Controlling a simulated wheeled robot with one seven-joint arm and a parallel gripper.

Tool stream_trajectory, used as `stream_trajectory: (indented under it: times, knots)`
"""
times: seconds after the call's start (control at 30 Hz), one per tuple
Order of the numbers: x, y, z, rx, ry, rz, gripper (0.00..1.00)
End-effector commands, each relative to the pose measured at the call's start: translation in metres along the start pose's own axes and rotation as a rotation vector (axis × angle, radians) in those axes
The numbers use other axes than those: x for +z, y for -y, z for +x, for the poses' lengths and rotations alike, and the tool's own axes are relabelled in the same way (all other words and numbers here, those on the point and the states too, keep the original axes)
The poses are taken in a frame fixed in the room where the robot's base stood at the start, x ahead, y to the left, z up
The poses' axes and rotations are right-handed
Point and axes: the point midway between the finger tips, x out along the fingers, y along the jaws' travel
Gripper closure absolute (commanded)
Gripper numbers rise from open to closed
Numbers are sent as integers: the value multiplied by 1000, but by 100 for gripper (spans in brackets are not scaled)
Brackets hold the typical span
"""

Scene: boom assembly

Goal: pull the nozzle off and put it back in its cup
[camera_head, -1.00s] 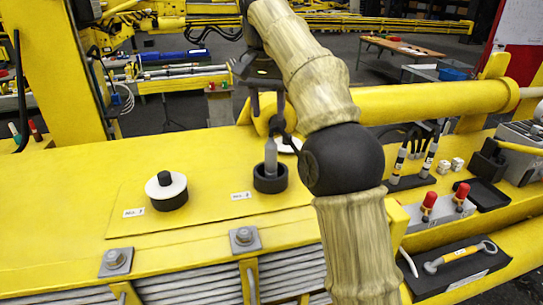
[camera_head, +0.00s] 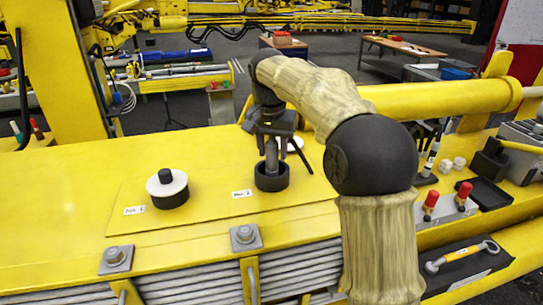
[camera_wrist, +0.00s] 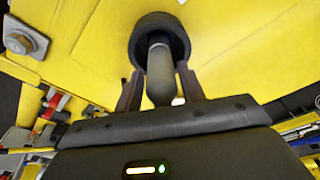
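A grey cylindrical nozzle (camera_head: 271,163) stands upright in a round black cup (camera_head: 271,183) on the yellow deck. In the wrist view the nozzle (camera_wrist: 159,72) rises out of the cup (camera_wrist: 146,24) toward my palm. My gripper (camera_head: 272,148) is directly above the cup, pointing down. Its fingers (camera_wrist: 160,88) stand on either side of the nozzle, with a narrow gap seeming to show on each side. The fingers appear open around it, not closed on it. The lower part of the nozzle is hidden inside the cup.
A second black cup with a white disc and black knob (camera_head: 167,188) sits to the left. A white round piece (camera_head: 290,144) lies just behind my gripper. Red-capped parts (camera_head: 431,203), a black tray (camera_head: 484,193) and a yellow-handled tool (camera_head: 456,259) lie to the right.

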Motion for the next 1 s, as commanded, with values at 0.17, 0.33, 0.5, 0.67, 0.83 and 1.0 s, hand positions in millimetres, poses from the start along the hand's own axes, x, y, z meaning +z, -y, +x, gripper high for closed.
stream_trajectory:
  times: [0.17,0.33,0.5,0.67,0.83,1.0]
  knots:
    - [1,2,21,2,3,-5,61]
    - [2,3,30,0,1,-7,61]
    - [2,4,30,0,0,-8,61]
    - [2,4,30,0,0,-7,82]
    - [2,3,29,-1,0,-6,86]
    - [2,3,29,-1,-1,-6,100]
